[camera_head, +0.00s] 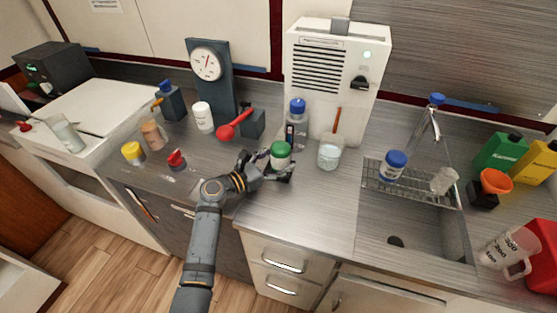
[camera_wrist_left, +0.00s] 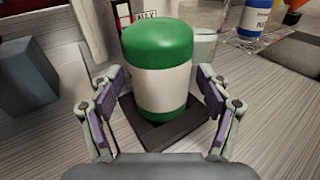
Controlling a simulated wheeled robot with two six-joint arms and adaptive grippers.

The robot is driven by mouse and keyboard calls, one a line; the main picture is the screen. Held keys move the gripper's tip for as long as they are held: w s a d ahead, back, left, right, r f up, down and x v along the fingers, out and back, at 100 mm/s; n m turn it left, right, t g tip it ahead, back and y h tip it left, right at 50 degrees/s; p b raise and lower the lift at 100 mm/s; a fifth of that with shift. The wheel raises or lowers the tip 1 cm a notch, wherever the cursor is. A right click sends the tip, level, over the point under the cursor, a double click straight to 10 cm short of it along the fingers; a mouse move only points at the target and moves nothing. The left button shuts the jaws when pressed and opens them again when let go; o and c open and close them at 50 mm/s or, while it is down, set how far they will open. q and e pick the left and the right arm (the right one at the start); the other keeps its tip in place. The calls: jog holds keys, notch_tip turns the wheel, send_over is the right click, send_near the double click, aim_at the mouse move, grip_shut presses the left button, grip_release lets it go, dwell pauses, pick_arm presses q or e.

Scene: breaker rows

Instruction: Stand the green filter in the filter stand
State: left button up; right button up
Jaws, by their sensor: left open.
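The green filter (camera_head: 281,149), green at top and bottom with a white band, stands upright on the counter in the head view. In the left wrist view the filter (camera_wrist_left: 160,75) stands in the dark square filter stand (camera_wrist_left: 150,137), its lower end inside the frame. My left gripper (camera_head: 268,166) is open, with one finger on each side of the filter. In the left wrist view gaps show between the fingers (camera_wrist_left: 160,88) and the filter. The stand is mostly hidden by my gripper in the head view. My right gripper is not in view.
A blue-capped bottle (camera_head: 297,122) stands behind the filter, and a glass beaker (camera_head: 330,153) with a red-brown stick is to its right. A white machine (camera_head: 333,75) stands at the back. The sink (camera_head: 410,236) and rack are at right. The counter front is clear.

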pick_arm(q)
jog(key=v, duration=1.1)
jog(key=shift+s+a+f+b, duration=0.1)
jog(key=shift+b, duration=0.3)
jog(key=shift+s+a, duration=0.25)
jog(key=shift+a, duration=0.05)
